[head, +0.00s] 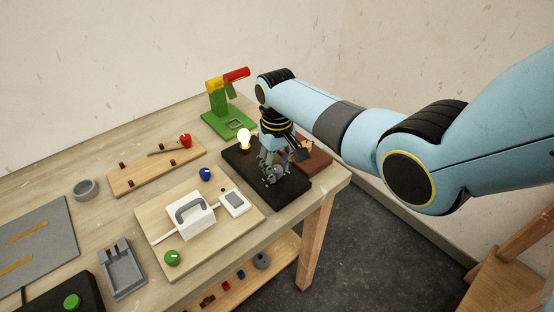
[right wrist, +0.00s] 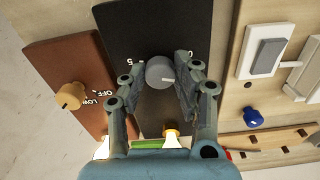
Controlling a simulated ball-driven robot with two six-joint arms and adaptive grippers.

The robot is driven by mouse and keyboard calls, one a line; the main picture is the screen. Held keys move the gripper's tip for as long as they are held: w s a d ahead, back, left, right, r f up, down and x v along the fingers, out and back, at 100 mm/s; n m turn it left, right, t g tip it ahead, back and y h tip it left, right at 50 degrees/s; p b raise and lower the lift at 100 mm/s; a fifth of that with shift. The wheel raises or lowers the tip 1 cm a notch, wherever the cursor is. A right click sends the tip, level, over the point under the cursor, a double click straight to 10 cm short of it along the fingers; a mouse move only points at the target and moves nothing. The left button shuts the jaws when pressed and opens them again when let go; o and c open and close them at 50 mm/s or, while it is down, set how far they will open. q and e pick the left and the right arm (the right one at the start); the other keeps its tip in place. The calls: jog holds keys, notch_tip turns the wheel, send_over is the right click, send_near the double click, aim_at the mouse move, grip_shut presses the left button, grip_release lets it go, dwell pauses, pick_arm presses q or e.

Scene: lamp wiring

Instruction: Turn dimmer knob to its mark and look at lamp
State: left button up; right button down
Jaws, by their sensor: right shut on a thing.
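The grey dimmer knob (right wrist: 160,72) sits on a black panel (right wrist: 122,18) and carries a pale pointer line. Printed marks show beside it, partly hidden by my fingers. My right gripper (right wrist: 160,78) has its two fingers around the knob's sides, shut on it. In the head view the right gripper (head: 270,174) reaches down onto the black panel (head: 292,190) and partly covers the knob. My left gripper is out of view.
A brown panel (right wrist: 62,58) with a tan knob (right wrist: 70,95) lies beside the black one. A wooden board (head: 155,226) holds a white handled block (head: 190,216) and a rocker switch (head: 235,203). A green stand (head: 228,121) is behind. The table's front right edge is close.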

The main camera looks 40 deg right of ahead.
jog(key=m+p, duration=0.1)
jog(key=m, duration=0.2)
jog(key=shift+r, duration=0.1)
jog(key=m, duration=0.9)
jog(key=shift+m, duration=0.4)
jog(key=m, duration=0.4)
jog(key=shift+m, duration=0.3)
jog(key=m, duration=0.4)
jog(key=shift+m, duration=0.3)
jog(key=m, duration=0.9)
jog(key=shift+m, duration=1.8)
